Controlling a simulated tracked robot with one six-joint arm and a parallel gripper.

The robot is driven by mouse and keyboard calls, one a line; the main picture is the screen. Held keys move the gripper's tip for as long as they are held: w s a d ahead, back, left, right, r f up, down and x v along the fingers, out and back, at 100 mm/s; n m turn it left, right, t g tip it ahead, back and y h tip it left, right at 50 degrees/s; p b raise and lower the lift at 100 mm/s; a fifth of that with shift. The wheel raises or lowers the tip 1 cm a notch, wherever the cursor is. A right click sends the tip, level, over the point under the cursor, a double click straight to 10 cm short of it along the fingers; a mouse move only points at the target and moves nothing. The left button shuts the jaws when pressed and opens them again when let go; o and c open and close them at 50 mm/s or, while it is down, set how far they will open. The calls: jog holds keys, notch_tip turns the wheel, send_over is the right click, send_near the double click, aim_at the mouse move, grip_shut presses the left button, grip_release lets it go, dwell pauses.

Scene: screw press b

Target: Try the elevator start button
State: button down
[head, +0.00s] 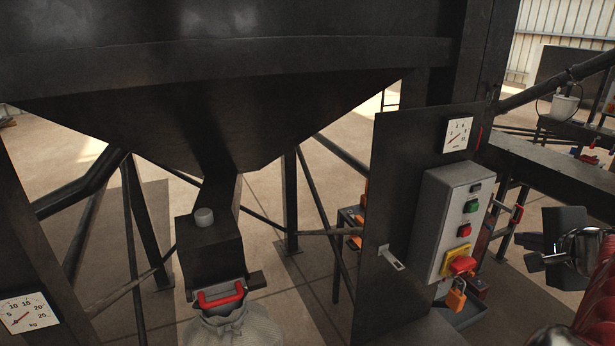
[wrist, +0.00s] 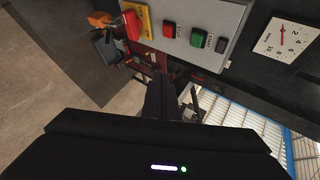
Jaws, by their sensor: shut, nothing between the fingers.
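A grey control box (head: 441,225) is mounted on a dark upright panel right of centre in the head view. It carries a green button (head: 471,207), a red button (head: 464,230) below it, and a small dark element (head: 476,188) above. Lettering beside the buttons is too small to read surely. In the wrist view the box lies across the top, with the green button (wrist: 197,37) and red button (wrist: 168,30) in plain sight. My gripper (head: 527,242) is right of the box, apart from it. Its fingers, shut and empty, also show in the wrist view (wrist: 162,90).
A dark beam (head: 555,175) runs behind my gripper. A hopper (head: 230,90) fills the left.

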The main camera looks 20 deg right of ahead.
aim_at(474, 208)
jog(key=w, duration=0.8)
jog(key=shift+w+a, duration=0.35)
jog(key=shift+a, duration=0.1)
dwell(2.0)
jog(key=shift+w, duration=0.4)
jog(key=shift+w, duration=0.4)
dwell(1.0)
jog(key=shift+s, duration=0.85)
